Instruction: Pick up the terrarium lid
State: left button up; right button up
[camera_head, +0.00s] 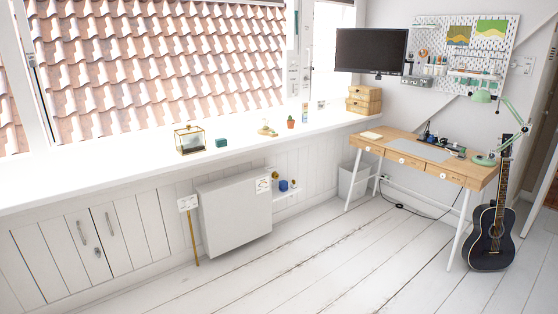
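A small glass terrarium (191,149) with gold-coloured edges stands on the long white sill under the window, left of the picture's middle. Its lid (188,128) appears to be the gold-framed top part, but it is too small to tell exactly how it sits. Something dark lies inside the glass. Neither of my grippers shows in this view.
On the white sill (80,185) stand a teal box (221,142), a wooden figure (267,129) and a potted cactus (291,122). A white radiator (235,216) juts out below. A desk (425,157) and guitar (491,236) stand right; the plank floor (330,260) is clear.

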aim_at(188, 127)
jog(key=i, duration=1.25)
jog(key=i+l+u, duration=0.1)
jog(key=i, duration=1.1)
